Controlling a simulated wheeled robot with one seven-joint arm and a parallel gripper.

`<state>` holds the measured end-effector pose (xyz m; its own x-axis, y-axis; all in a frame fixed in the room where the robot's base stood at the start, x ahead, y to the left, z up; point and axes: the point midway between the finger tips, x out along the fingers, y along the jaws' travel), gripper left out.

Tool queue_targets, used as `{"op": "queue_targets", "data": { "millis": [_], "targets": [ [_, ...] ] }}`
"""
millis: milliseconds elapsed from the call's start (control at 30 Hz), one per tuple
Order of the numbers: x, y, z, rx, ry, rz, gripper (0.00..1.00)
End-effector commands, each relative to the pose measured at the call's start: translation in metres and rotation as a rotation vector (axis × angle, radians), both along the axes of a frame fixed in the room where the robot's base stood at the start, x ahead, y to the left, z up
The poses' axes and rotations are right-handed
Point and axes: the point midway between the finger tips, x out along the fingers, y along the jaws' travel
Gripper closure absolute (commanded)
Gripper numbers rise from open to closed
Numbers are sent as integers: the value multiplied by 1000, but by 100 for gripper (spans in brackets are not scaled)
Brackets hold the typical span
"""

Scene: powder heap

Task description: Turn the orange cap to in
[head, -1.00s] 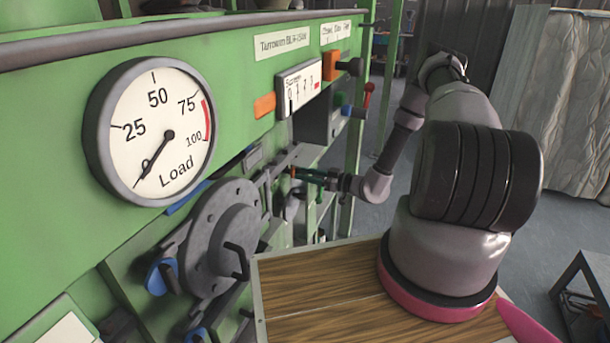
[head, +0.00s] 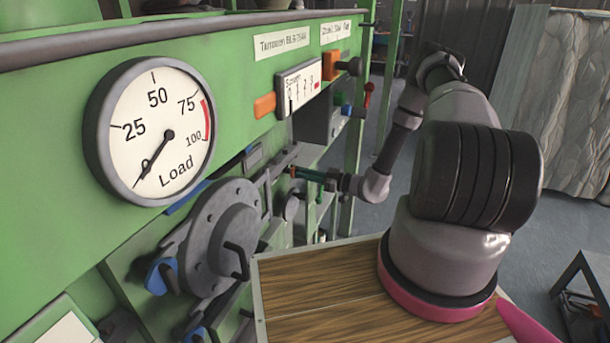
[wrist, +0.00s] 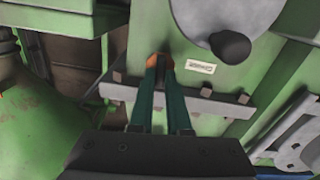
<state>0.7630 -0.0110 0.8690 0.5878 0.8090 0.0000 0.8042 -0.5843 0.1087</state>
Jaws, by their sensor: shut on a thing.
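My gripper (wrist: 160,66) has two long teal fingers, seen in the wrist view reaching to a small fitting on the green panel.
A grey bar with bolts (wrist: 205,102) crosses the panel below the tips. A grey disc with a dark knob (wrist: 230,46) is close at upper right. In the head view, a load gauge (head: 150,130), a flanged cover (head: 205,235) and a wooden top (head: 330,300) stand nearer.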

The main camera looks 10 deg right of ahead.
Motion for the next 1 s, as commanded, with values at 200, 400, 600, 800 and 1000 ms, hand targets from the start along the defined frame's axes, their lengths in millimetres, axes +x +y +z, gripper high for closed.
{"op": "queue_targets", "data": {
  "millis": [200,400,600,800,1000],
  "targets": [
    [-1,0,0,-100,-137,1,100],
    [-1,1,0,-212,-292,0,100],
    [-2,1,-1,-323,-445,0,100],
    [-2,1,-2,-436,-598,1,100],
    [-3,2,-2,-548,-752,1,100]
  ]
}}
